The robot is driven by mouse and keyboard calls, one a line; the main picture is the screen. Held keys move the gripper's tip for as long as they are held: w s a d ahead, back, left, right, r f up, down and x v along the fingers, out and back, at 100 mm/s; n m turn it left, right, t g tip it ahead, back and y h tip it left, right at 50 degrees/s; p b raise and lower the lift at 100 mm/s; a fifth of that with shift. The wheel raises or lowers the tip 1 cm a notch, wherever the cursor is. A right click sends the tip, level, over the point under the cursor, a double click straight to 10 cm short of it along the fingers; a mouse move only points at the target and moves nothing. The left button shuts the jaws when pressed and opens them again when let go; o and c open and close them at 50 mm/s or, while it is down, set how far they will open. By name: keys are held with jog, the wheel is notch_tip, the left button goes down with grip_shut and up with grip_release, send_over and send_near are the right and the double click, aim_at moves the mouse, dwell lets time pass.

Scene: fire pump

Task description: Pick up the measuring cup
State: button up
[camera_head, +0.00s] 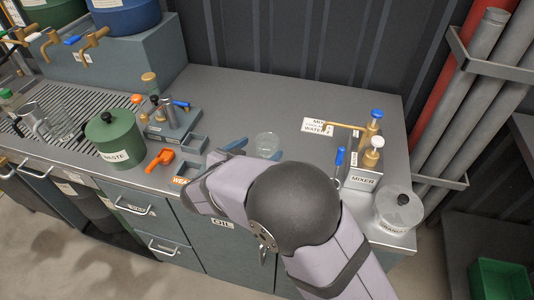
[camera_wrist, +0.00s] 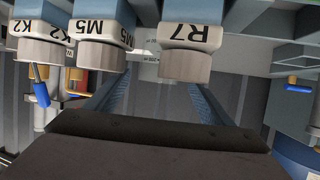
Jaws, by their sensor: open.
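In the head view a small clear cup (camera_head: 267,143) stands upright on the grey worktop, right of centre; it is likely the measuring cup, though I see no markings. My gripper (camera_head: 250,151) is open, low over the worktop, with a blue finger close to the small cup's left side. My wrist hides much of the gripper, and I cannot tell whether the cup is between the fingers.
The mixer (camera_head: 362,180) with brass taps and a lidded clear jar (camera_head: 398,210) stand at the right. A green waste pot (camera_head: 115,140), an orange-handled tool (camera_head: 160,160) and a small grey stand (camera_head: 173,122) are at the left. The back middle of the worktop is clear.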

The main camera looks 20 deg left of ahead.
aim_at(272, 141)
jog(key=shift+p+x, duration=0.6)
jog(key=shift+x, duration=2.05)
jog(key=shift+d, duration=0.1)
jog(key=shift+c, duration=0.5)
jog(key=c, duration=1)
